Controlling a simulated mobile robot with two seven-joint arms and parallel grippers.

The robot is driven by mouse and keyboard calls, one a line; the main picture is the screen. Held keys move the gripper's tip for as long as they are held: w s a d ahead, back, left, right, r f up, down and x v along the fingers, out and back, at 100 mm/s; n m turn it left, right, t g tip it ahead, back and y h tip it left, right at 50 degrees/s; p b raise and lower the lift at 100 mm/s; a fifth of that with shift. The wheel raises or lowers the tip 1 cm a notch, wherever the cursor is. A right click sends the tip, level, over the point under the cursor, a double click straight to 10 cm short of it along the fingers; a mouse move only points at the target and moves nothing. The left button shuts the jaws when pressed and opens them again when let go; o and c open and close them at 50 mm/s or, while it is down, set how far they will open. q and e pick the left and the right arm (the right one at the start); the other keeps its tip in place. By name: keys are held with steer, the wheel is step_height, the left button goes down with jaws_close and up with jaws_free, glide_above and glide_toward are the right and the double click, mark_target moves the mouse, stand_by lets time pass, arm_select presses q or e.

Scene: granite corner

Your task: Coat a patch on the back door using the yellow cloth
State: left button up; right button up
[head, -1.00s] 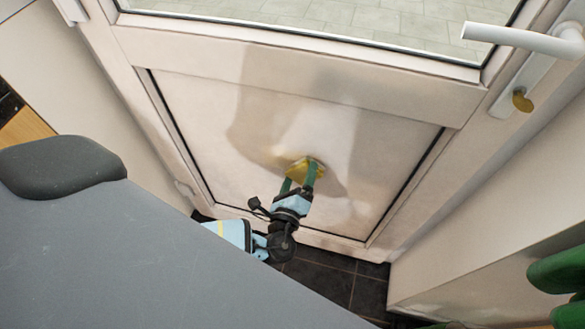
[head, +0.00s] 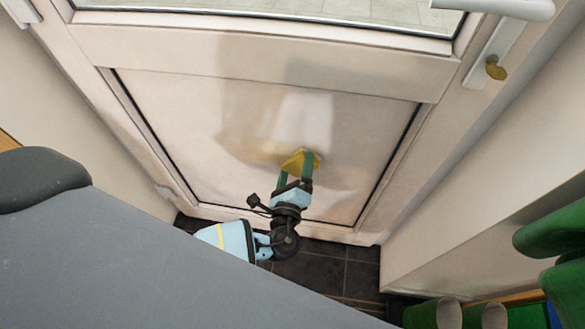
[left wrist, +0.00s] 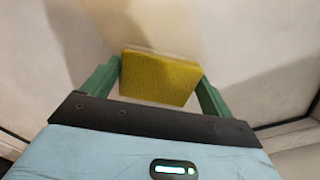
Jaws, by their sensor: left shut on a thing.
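The back door (head: 180,110) is cream-white with a recessed lower panel and a glass pane above. My left gripper (head: 308,166) is in front of the lower panel, right of its middle. It is shut on the yellow cloth (head: 296,161), a folded square pad. In the left wrist view the yellow cloth (left wrist: 160,78) sits between the two green fingers, its far side against or very close to the panel; contact cannot be told for sure. Shadows lie on the panel around it, and no coated patch can be made out. My right gripper is not in view.
A white door handle (head: 510,8) and a brass lock knob (head: 495,68) are at the upper right. Green objects (head: 555,228) stand at the lower right by the side wall. Dark floor tiles (head: 325,268) show below the door.

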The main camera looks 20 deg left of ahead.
mark_target(295, 160)
arm_select(q)
steer(key=d, duration=0.2)
steer(key=w+d+b, duration=0.1)
steer(key=shift+d, duration=0.35)
steer(key=shift+r, duration=0.15)
step_height(295, 160, up, 3)
steer(key=shift+p, duration=1.1)
steer(key=shift+s+a+p, duration=0.15)
steer(key=shift+s+a, duration=0.05)
steer(key=shift+a, duration=0.55)
steer(key=shift+s+a+p, duration=0.15)
steer(key=shift+a, duration=0.55)
steer(key=shift+s+a, duration=0.2)
steer(key=shift+a, duration=0.25)
steer(key=shift+a, duration=0.1)
